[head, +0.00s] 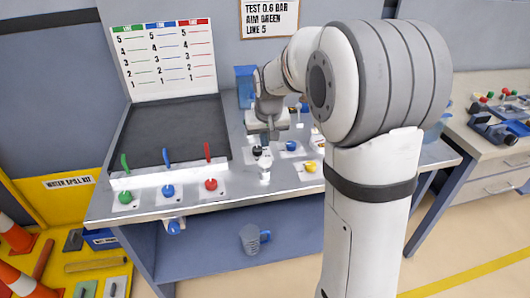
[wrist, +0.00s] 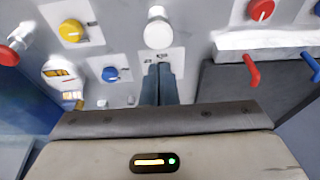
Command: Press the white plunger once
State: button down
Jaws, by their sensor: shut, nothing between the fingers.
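In the wrist view the plunger (wrist: 158,32) shows as a round white top just beyond my fingertips. My gripper (wrist: 158,72) is shut and empty, with its two dark fingers together. In the head view my gripper (head: 259,148) points down over the panel, a little behind the plunger. The fingertips look apart from the plunger; their height above the panel is hard to tell.
A blue knob (head: 291,147) and a yellow knob (head: 310,167) sit right of the plunger. Green (head: 125,197), blue (head: 168,190) and red (head: 211,184) knobs line the front left, with levers behind them. A scale board (head: 165,60) stands at the back left.

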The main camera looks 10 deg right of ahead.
aim_at(265, 162)
jog(key=x, duration=0.3)
jog(key=s+x, duration=0.1)
jog(key=x, duration=0.1)
jog(key=shift+f, duration=0.35)
jog(key=shift+f, duration=0.1)
notch_tip(265, 162, down, 3)
jog(key=shift+r+b, duration=0.1)
jog(key=shift+b, duration=0.9)
jog(key=shift+s, duration=0.1)
notch_tip(265, 162, up, 5)
jog(key=p, duration=0.3)
jog(key=shift+r, duration=0.2)
jog(key=b+v, duration=0.1)
jog(key=v, duration=0.8)
